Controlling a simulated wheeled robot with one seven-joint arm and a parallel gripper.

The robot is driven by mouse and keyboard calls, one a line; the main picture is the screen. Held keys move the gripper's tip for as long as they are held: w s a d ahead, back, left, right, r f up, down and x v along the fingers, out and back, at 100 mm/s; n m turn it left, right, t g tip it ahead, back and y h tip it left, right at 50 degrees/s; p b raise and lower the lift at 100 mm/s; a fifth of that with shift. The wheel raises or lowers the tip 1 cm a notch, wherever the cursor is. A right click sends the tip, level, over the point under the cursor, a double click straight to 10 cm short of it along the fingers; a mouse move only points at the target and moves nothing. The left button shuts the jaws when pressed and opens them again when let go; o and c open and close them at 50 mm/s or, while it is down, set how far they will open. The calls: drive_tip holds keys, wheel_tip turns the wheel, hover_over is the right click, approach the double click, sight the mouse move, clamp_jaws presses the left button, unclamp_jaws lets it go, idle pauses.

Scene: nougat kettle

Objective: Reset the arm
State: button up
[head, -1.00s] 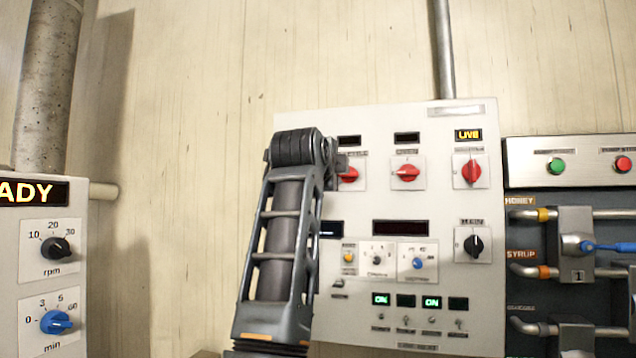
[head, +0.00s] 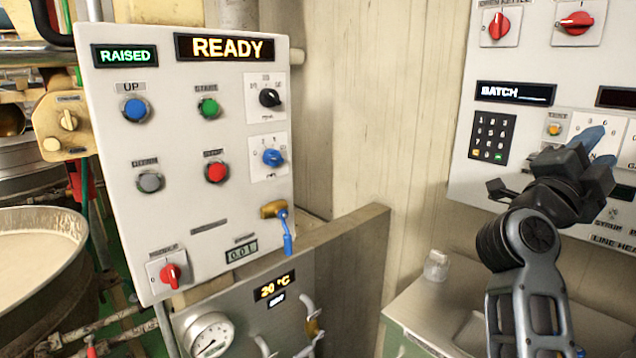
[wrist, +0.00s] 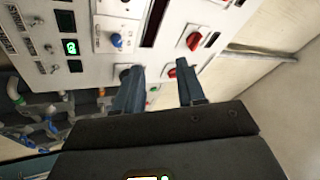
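My arm rises at the lower right of the head view, with my gripper (head: 592,148) at its upper end in front of the right-hand control panel (head: 540,118). The blue fingers point up and toward the panel face. In the wrist view my gripper (wrist: 161,66) shows two blue fingers standing apart with nothing between them. Beyond them is the same panel (wrist: 112,12), with red, black and blue knobs, seen tilted. Whether a fingertip touches the panel cannot be told. The fingers and hand hide part of the panel's middle.
A left control panel (head: 187,240) reads RAISED and READY, with buttons and knobs. A steel kettle (head: 50,232) stands at the far left. A small clear jar (head: 436,266) stands on a metal counter (head: 415,300) near my arm. The wall (head: 400,90) between the panels is bare.

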drive_tip(key=s+a+f+n+t+y, duration=0.7)
drive_tip(key=s+f+n, duration=0.4)
drive_tip(key=s+a+f+n+t+y, duration=0.6)
drive_tip(key=s+f+n+y, duration=0.1)
drive_tip(key=s+f+n, duration=0.35)
drive_tip(key=s+a+f+n+g+y, duration=0.1)
drive_tip(key=s+a+f+g+y, duration=0.1)
drive_tip(key=s, duration=0.5)
drive_tip(key=s+a+f+n+g+y, duration=0.2)
drive_tip(key=s+a+f+g, duration=0.1)
drive_tip(key=s, duration=0.4)
drive_tip(key=s+a+f+n+g+y, duration=0.1)
drive_tip(key=s+a+f+g+y, duration=0.1)
drive_tip(key=s, duration=0.5)
drive_tip(key=shift+a+f+n+y, duration=0.35)
drive_tip(key=shift+a+y, duration=0.05)
drive_tip(key=shift+a, duration=0.35)
